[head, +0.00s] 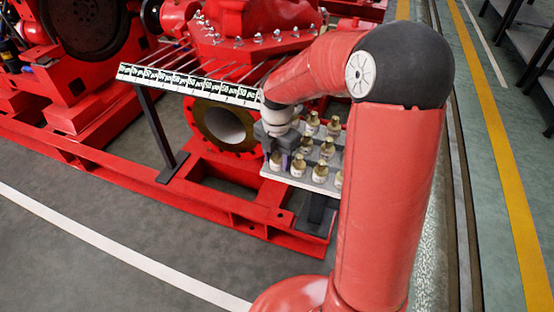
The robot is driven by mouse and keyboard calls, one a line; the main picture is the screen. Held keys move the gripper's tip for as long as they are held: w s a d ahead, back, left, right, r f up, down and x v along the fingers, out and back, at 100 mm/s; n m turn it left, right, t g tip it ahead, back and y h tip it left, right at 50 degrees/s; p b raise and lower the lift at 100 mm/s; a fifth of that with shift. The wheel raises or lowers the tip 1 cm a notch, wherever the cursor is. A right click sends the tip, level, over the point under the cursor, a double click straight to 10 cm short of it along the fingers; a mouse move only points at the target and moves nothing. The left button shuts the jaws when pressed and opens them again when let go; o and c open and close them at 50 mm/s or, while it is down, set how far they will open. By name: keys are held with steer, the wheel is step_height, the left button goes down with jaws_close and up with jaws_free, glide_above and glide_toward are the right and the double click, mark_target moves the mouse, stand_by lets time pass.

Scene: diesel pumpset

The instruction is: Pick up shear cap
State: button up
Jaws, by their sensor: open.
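Several small pieces with gold tops and pale lower parts, such as one (320,172) near the front, stand upright on a light grey rack (300,183) right of centre. They may be shear caps; I cannot tell which one the task names. My gripper (277,152) is at the left side of the rack, pointing down, close to a gold-topped piece (275,161) at the left front. It is open. Its fingertips are small and partly hidden, so I cannot tell whether they touch that piece. My arm hides the rack's right side.
A labelled strip (190,84) with thin rods behind it stands left of the rack on a dark post (160,135). A red flanged pipe (226,128) and red machinery (250,40) lie behind. A red base frame (180,195) runs below. The grey floor (80,250) in front is clear.

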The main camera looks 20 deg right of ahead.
steer(key=c, duration=0.7)
step_height(320, 180, up, 20)
steer(key=p, duration=0.3)
steer(key=shift+c, duration=0.2)
